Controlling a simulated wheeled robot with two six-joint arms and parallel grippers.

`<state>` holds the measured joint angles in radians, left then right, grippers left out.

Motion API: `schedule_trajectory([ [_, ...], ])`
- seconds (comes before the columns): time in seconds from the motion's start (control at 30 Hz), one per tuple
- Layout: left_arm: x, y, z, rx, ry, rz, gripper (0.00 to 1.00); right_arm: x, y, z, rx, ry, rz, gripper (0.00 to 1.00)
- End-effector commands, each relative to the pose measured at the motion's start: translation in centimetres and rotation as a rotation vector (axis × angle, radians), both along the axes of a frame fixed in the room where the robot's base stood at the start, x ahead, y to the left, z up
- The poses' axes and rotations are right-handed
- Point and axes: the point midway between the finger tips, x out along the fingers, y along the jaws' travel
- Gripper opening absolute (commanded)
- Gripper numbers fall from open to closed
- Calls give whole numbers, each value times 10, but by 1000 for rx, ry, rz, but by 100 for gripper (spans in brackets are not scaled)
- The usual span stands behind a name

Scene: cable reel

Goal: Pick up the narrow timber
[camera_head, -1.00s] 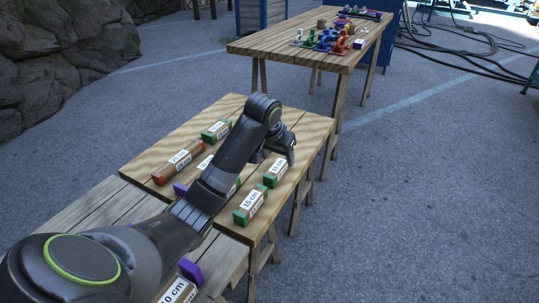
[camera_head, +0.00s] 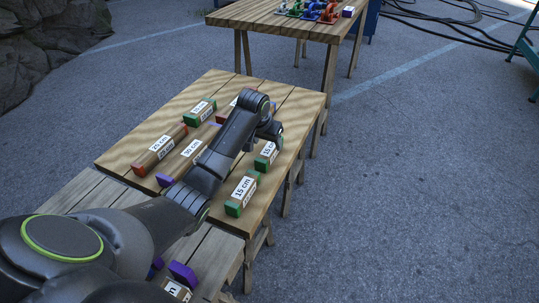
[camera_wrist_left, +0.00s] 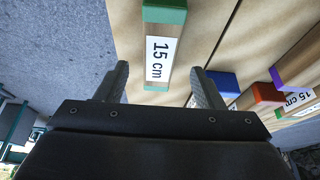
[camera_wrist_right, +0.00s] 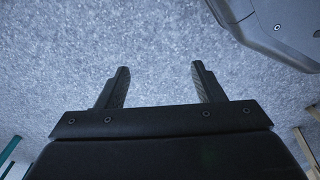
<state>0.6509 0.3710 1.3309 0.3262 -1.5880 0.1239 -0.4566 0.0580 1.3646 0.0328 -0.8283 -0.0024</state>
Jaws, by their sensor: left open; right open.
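Several timbers with coloured ends and length labels lie on the plank table (camera_head: 120,160). Green-ended 15 cm timbers lie at the right (camera_head: 267,154), nearer me (camera_head: 241,193) and at the far left (camera_head: 200,112). A red-ended timber (camera_head: 158,150) and a purple-ended 30 cm timber (camera_head: 184,158) lie at the left. I cannot tell which is the narrow timber. My left gripper (camera_head: 272,132) is open above the right-hand part of the table. In the left wrist view, a 15 cm timber (camera_wrist_left: 163,45) shows between and beyond its fingers. My right gripper (camera_wrist_right: 160,80) is open and empty over asphalt.
My left arm hides part of the table and some timbers. Another purple-ended timber (camera_head: 182,274) lies nearer me on grey planks (camera_head: 215,255). A second table (camera_head: 262,18) with coloured parts stands behind. Asphalt (camera_head: 410,190) to the right is clear.

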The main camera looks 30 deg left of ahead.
Motion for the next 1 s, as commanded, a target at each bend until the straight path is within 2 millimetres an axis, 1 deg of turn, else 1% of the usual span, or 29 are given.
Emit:
schedule_trajectory([
  [0.03,1,0,-4,0,1,0,62,1,1,1,2,-2,-1,62],
  [0.17,3,0,-8,0,1,0,62,3,2,3,4,-1,-3,62],
  [0.27,5,0,-16,0,1,0,62,6,3,8,8,-3,-5,62],
  [0.43,11,-1,-38,0,2,1,62,13,7,21,20,-3,-13,62],
  [0.6,17,-1,-51,0,0,0,62,17,10,33,28,-3,-16,62],
  [0.7,19,-1,-54,0,0,-1,62,18,11,36,30,-2,-18,62],
  [0.93,19,0,-54,0,0,-1,62,18,11,37,31,-1,-18,62],
  [0.97,19,0,-54,0,0,-1,60,18,11,37,31,-1,-18,62],
  [1.0,19,0,-54,0,0,-1,55,18,11,37,31,-1,-18,62],
])
